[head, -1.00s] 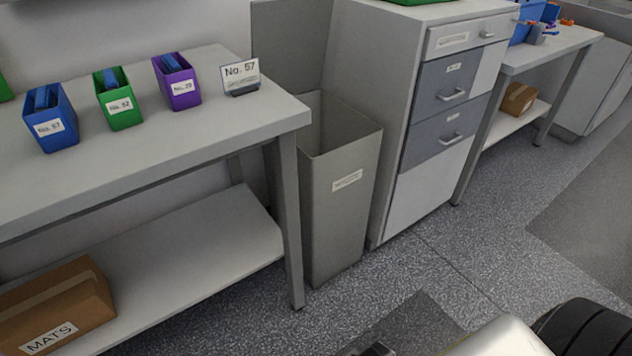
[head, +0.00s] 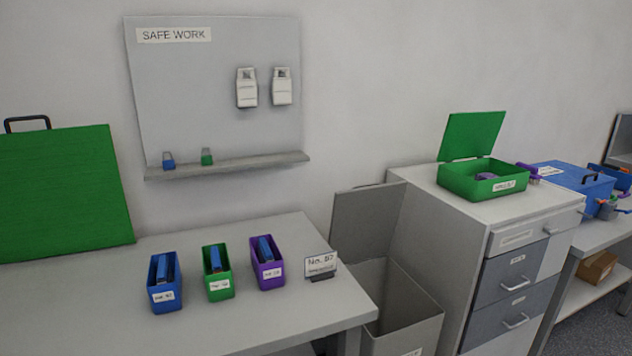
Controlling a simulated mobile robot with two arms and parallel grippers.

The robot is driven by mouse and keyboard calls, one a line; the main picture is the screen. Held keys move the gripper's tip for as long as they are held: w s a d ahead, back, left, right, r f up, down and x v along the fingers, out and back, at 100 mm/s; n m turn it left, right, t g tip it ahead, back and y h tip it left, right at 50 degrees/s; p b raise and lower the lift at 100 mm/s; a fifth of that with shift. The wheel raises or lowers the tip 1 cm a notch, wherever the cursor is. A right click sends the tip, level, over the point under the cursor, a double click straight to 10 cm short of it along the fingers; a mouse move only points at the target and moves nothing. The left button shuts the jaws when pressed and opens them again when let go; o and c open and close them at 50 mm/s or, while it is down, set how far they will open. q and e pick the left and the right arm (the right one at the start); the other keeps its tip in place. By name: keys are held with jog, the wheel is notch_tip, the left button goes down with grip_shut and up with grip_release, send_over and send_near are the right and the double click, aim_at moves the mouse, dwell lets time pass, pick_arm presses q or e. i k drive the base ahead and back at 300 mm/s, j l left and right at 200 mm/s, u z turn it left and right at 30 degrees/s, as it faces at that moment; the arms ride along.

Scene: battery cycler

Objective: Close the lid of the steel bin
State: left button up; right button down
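The steel bin (head: 402,340) stands on the floor between the grey table and the drawer cabinet, partly cut off by the bottom edge of the head view. Its grey lid (head: 367,222) is raised, standing upright at the back of the bin, so the bin's mouth is open. The lower part of the bin is out of view. Neither of my grippers shows in the head view.
The table (head: 240,325) left of the bin holds blue, green and purple holders and a number sign (head: 321,265). The drawer cabinet (head: 465,240) stands close on the right, with an open green box (head: 483,183) on top. A wall board (head: 215,90) hangs behind.

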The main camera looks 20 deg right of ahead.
aim_at(363, 221)
jog(key=l+u, duration=0.35)
jog(key=i+l+u, duration=0.1)
jog(key=l+u, duration=0.4)
jog(key=u, duration=0.2)
